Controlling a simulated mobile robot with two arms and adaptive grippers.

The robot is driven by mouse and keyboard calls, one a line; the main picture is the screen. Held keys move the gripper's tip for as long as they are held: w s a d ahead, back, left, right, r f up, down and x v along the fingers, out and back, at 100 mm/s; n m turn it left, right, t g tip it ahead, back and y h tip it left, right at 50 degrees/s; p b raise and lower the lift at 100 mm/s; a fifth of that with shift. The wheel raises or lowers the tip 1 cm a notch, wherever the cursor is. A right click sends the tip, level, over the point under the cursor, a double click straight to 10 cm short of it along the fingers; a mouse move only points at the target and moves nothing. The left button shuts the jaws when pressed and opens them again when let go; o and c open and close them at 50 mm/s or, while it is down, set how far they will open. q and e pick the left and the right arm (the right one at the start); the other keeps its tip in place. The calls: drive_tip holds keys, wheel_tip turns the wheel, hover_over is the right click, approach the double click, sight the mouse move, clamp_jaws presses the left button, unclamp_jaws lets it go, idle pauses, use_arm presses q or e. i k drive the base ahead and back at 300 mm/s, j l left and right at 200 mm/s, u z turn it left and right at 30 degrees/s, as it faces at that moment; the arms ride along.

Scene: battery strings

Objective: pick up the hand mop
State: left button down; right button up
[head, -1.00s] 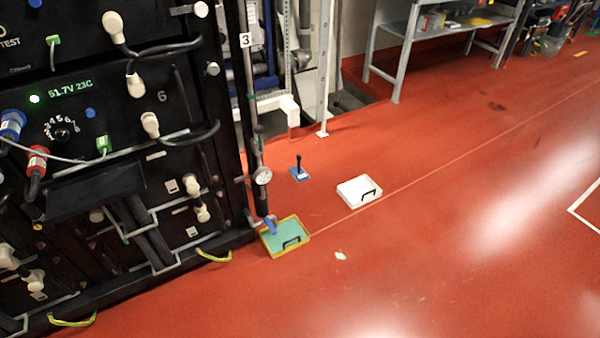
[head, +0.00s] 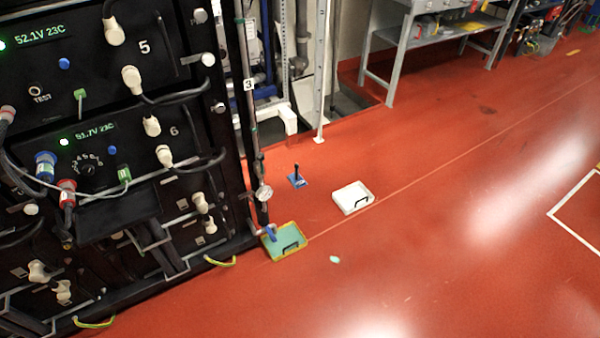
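What looks like the hand mop (head: 297,180) stands on the red floor in the head view, left of centre. It has a flat blue base and an upright black handle. It is behind a yellow-rimmed tray (head: 303,245) and to the left of a white tray (head: 369,204). Nothing covers it. Neither of my grippers shows in the head view.
A black battery rack (head: 105,205) with cables fills the left. A pipe with a gauge (head: 263,192) stands at its right edge. A small pale green patch (head: 334,259) lies on the floor. A grey bench (head: 395,60) stands behind. Floor on the right is clear.

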sight(295, 179)
drive_tip(key=i+l+z, duration=0.15)
drive_tip(key=i+z, duration=0.25)
drive_tip(key=i+l+z, duration=0.1)
drive_tip(key=z, duration=0.3)
drive_tip(key=i+j+z, duration=0.1)
drive_tip(key=i+z, duration=0.3)
drive_tip(key=i+j+z, duration=0.15)
drive_tip(key=i+z, duration=0.6)
drive_tip(key=i, duration=1.45)
drive_tip(key=i+j+u, duration=0.1)
drive_tip(key=i+u, duration=0.75)
drive_tip(key=i+l+u, duration=0.2)
drive_tip(key=i+u, duration=0.2)
drive_tip(key=i+l+u, duration=0.4)
drive_tip(key=i+j+u, duration=0.1)
drive_tip(key=u, duration=0.4)
drive_tip(key=i+u, duration=0.25)
drive_tip(key=u, duration=0.2)
drive_tip(key=i+u, duration=0.2)
drive_tip(key=u, duration=0.3)
drive_tip(key=i+l+u, duration=0.15)
drive_tip(key=u, duration=0.35)
drive_tip(key=i+l+u, duration=0.2)
drive_tip(key=u, duration=0.25)
